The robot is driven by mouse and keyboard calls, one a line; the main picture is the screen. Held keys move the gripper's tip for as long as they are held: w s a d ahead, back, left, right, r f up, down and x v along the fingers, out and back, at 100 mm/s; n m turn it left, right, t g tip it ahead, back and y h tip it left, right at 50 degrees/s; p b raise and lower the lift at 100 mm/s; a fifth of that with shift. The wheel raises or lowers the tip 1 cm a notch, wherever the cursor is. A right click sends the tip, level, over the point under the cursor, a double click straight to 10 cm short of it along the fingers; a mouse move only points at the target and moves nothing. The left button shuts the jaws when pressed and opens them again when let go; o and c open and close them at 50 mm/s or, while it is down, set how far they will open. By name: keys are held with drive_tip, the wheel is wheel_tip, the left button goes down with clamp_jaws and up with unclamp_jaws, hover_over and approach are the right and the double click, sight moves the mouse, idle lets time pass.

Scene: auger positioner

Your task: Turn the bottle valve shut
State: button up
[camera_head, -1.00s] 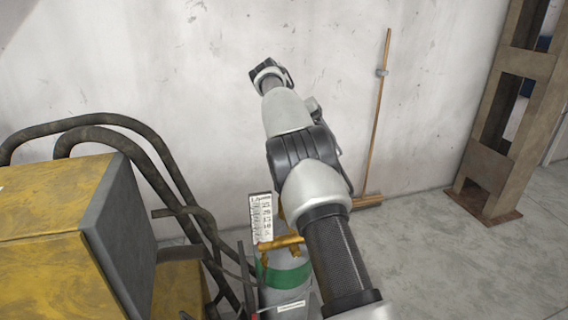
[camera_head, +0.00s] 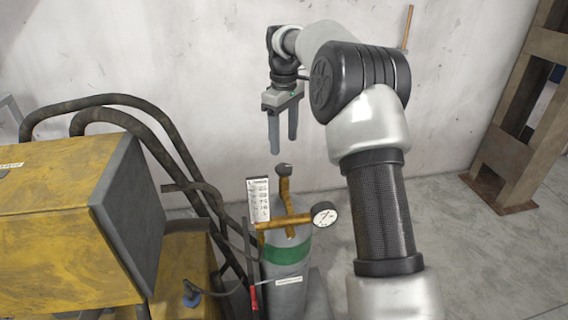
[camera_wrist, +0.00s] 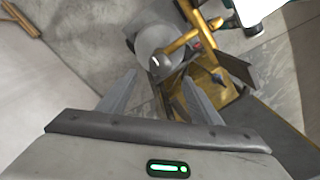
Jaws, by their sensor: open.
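The gas bottle (camera_head: 287,262) is grey with a green band and stands upright beside the yellow machine. On its top is a brass fitting with a pressure gauge (camera_head: 324,215) and a white scale plate (camera_head: 258,200). The dark valve knob (camera_head: 284,169) tops the brass stem; in the wrist view the knob (camera_wrist: 159,62) lies beyond the fingertips. My gripper (camera_head: 283,146) points down above the knob, apart from it, with two parallel fingers spread and nothing between them. In the wrist view my gripper (camera_wrist: 158,84) also shows its fingers apart.
The yellow machine (camera_head: 60,190) with dark hoses (camera_head: 150,130) stands left of the bottle. A wall (camera_head: 190,50) is behind. A rusty metal frame (camera_head: 510,130) stands at right, with bare floor (camera_head: 470,260) before it.

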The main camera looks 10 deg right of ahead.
sight(284, 166)
wheel_tip(284, 166, down, 9)
drive_tip(key=shift+r, duration=0.1)
idle(0.3)
drive_tip(key=c, duration=1)
